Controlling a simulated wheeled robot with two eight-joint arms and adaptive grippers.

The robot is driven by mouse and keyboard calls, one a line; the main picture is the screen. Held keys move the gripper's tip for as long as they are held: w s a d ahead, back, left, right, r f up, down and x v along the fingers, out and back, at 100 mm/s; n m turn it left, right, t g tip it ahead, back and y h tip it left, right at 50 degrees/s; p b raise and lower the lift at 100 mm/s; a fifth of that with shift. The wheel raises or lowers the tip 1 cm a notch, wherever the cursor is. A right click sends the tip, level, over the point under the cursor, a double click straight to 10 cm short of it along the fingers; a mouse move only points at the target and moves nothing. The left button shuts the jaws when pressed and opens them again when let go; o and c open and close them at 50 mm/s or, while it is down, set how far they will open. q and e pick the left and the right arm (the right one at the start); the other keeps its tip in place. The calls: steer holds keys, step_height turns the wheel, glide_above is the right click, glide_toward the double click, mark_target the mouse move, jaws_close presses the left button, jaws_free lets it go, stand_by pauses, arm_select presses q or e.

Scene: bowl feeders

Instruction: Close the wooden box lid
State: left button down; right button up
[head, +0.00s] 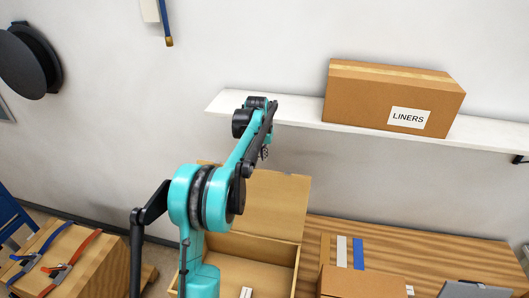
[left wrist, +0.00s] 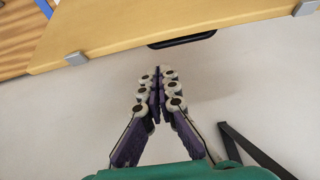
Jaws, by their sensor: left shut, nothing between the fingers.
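The wooden box (head: 254,245) stands on the table, its inside visible from above. Its wooden lid (head: 282,200) is open, raised at the back of the box. My left arm covers the left part of the box and lid. My left gripper (head: 265,152) is above the lid's top edge and small in the head view. In the left wrist view its fingers (left wrist: 157,72) are shut together and empty. A pale wooden panel that looks like the lid (left wrist: 130,30) lies beyond the fingertips, apart from them, with a black handle (left wrist: 182,40) at its edge. My right gripper is not in view.
A white wall shelf (head: 300,118) carries a cardboard box marked LINERS (head: 370,98), right of my left gripper. Another cardboard box (head: 355,284) stands right of the wooden box.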

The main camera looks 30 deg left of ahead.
arm_select(q)
steer(key=p+x, duration=0.1)
steer(key=x, duration=0.6)
steer(key=shift+w+f, duration=0.2)
steer(key=shift+f, duration=0.15)
